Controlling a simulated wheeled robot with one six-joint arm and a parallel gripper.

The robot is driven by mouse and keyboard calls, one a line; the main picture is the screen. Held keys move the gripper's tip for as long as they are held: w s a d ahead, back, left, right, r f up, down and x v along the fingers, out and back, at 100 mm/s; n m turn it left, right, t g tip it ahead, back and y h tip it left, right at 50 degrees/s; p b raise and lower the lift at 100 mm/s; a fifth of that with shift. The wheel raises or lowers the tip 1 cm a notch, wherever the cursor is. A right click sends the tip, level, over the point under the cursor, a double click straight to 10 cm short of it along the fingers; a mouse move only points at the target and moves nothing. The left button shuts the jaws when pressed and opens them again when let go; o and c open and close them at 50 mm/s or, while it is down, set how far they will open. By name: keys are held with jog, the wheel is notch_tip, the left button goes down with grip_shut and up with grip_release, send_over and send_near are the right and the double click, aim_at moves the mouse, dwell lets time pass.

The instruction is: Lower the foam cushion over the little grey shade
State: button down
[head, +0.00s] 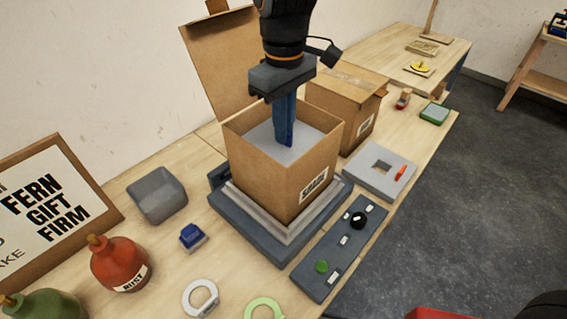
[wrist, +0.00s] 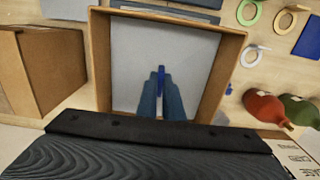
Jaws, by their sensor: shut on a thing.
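The foam cushion (head: 262,137) looks like a flat pale grey pad inside the open cardboard box (head: 262,180), below its rim. In the wrist view the pad (wrist: 190,50) nearly fills the box opening. My gripper (head: 284,142) points down into the box, its blue fingers closed on a small bright blue piece at the middle of the pad, which looks like a tab. The fingers (wrist: 160,100) also show in the wrist view. I see no little grey shade in the box; anything under the pad is hidden. How deep the pad sits is hard to tell.
The box stands on a grey stepped base (head: 250,235), its flap (head: 215,65) raised behind. A closed carton (head: 350,105) stands close at the right. A rounded grey block (head: 157,195) sits left.

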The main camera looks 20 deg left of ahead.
jog(key=shift+f, duration=0.3)
dwell(0.5)
jog(key=c, duration=1.4)
grip_release()
jog(key=shift+c, duration=0.2)
jog(key=shift+r, duration=0.15)
jog(key=shift+r+p, duration=2.25)
jog(key=shift+r, duration=0.25)
jog(key=shift+r+p, duration=0.55)
jog(key=shift+r, duration=0.8)
